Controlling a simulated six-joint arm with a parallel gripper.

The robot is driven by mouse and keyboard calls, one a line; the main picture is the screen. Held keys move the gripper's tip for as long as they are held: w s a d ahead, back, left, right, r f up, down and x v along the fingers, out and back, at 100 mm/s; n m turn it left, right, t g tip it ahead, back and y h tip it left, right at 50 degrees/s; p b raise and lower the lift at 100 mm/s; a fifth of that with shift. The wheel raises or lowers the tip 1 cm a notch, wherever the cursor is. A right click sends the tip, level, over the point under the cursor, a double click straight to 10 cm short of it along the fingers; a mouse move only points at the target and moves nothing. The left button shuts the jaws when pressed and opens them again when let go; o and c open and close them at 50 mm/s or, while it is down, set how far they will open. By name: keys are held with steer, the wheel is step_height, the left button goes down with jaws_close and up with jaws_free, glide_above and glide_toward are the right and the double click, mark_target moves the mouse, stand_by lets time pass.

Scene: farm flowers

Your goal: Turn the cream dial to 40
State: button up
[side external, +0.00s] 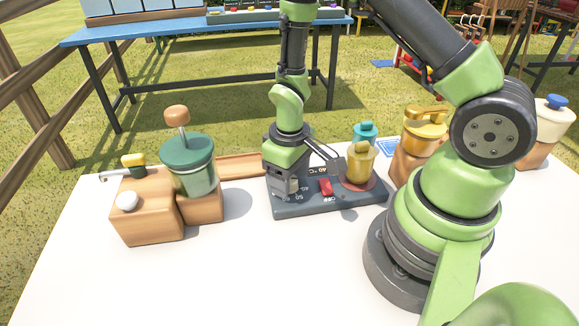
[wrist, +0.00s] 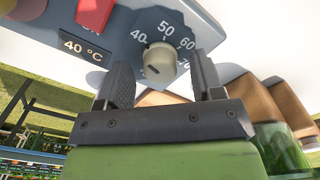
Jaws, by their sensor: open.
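The cream dial (wrist: 160,62) sits on a blue-grey panel, with printed numbers 40, 50 and 60 around it. A short dark mark shows on its lower left face; which number it points to I cannot tell. A small display (wrist: 84,46) reads 40 °C. My gripper (wrist: 163,78) is open, with one finger on each side of the dial's near edge and gaps visible; I see no contact. In the side view my gripper (side external: 288,184) is low over the left end of the dark heater base (side external: 335,205) and hides the dial.
A red switch (side external: 326,187) and a yellow pot (side external: 361,163) on a round plate are right of my gripper. A green lidded jar (side external: 188,165) and wooden blocks (side external: 148,212) are left. The front of the white table (side external: 230,280) is clear.

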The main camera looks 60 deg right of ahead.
step_height(320, 180, up, 10)
stand_by(0.5)
steer(key=s+a+r+m+t+y, duration=0.1)
steer(key=s+a+r+m+t, duration=0.1)
steer(key=s+r, duration=0.3)
steer(key=s+a+r+m+t+y, duration=0.1)
steer(key=s+r+t, duration=0.4)
steer(key=r, duration=0.7)
steer(key=shift+s+a+r+m, duration=0.4)
steer(key=shift+s+m, duration=0.2)
steer(key=shift+s, duration=0.2)
